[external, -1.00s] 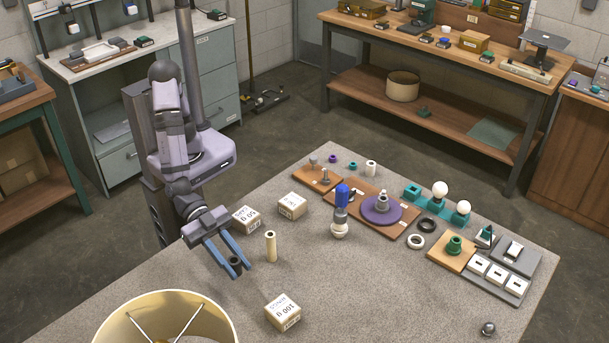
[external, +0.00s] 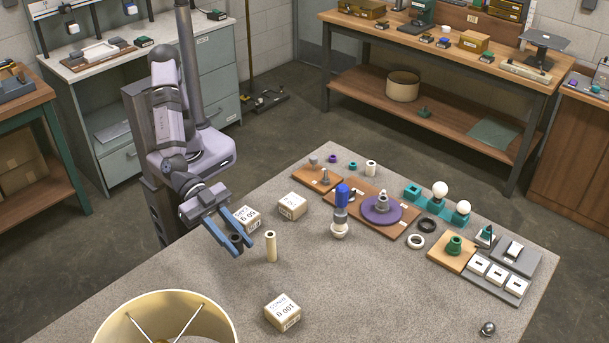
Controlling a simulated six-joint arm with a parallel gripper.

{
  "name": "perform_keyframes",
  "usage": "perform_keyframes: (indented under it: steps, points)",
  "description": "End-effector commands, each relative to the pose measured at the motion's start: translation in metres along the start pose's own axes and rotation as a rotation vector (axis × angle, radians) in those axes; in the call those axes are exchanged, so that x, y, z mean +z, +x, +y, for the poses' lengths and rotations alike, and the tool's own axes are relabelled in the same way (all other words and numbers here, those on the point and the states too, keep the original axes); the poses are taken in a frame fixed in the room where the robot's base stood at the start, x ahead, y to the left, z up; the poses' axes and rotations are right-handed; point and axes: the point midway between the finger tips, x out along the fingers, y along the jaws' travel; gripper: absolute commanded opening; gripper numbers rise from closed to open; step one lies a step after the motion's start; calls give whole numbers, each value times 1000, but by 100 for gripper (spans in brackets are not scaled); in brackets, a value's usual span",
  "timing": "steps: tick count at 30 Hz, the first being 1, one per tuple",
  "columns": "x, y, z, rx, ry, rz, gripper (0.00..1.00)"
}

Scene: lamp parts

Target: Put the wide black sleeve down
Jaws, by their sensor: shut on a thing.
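The wide black sleeve (external: 236,241) is a short dark ring between the blue fingers of my gripper (external: 241,250). My gripper is shut on it at the left part of the grey table (external: 345,275). The fingers partly hide the sleeve, and its underside is hidden. I cannot tell how far it is above the table. A cream upright tube (external: 271,247) stands just right of the fingertips, apart from them.
Light weight boxes stand behind the gripper (external: 246,218), further right (external: 292,206) and in front (external: 283,312). A large cream lampshade (external: 165,318) is at the front left. Lamp parts, including a purple disc (external: 381,211), fill the right side.

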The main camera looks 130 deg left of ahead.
Motion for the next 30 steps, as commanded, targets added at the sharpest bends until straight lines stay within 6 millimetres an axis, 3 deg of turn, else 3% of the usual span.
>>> perform_keyframes:
  steps: [7,14,18,24,30]
  points:
    - [9,-3,-61,-196,-74,-3,3]
    - [29,-29,-156,-513,-204,-5,3]
    - [44,-61,-215,-726,-292,-4,3]
    - [64,-122,-284,-1012,-410,0,3]
    - [76,-173,-321,-1199,-492,1,3]
